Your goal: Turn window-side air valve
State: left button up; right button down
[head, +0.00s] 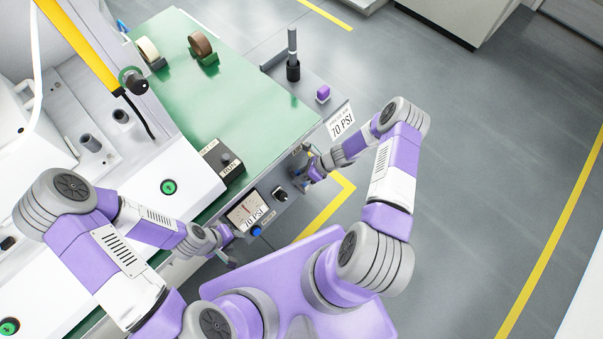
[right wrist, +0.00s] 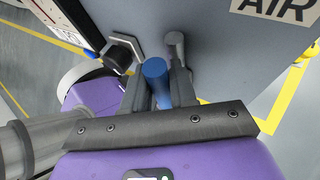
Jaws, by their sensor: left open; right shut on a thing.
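The air valve shows in the right wrist view as a blue handle (right wrist: 156,76) by the grey panel, beside a grey round-ended fitting (right wrist: 176,45). My right gripper (right wrist: 160,90) is shut on the blue handle, one finger on each side. In the head view my right gripper (head: 311,168) is at the bench's right front corner, and its wrist mostly hides the valve.
A black knob (head: 280,194) sits on the panel between the grippers; it also shows in the right wrist view (right wrist: 122,53). The green bench top (head: 235,100) carries two tape rolls at the back. A black-gripped post (head: 293,70) stands on the grey side shelf. The floor at right is clear.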

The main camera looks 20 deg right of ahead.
jog(key=shift+s+f, duration=0.1)
jog(key=shift+s, duration=0.05)
dwell(0.4)
jog(key=c, duration=1)
grip_release()
jog(key=shift+a, duration=0.1)
jog(key=p+v, duration=0.2)
jog(key=v, duration=0.5)
jog(key=shift+r, duration=0.3)
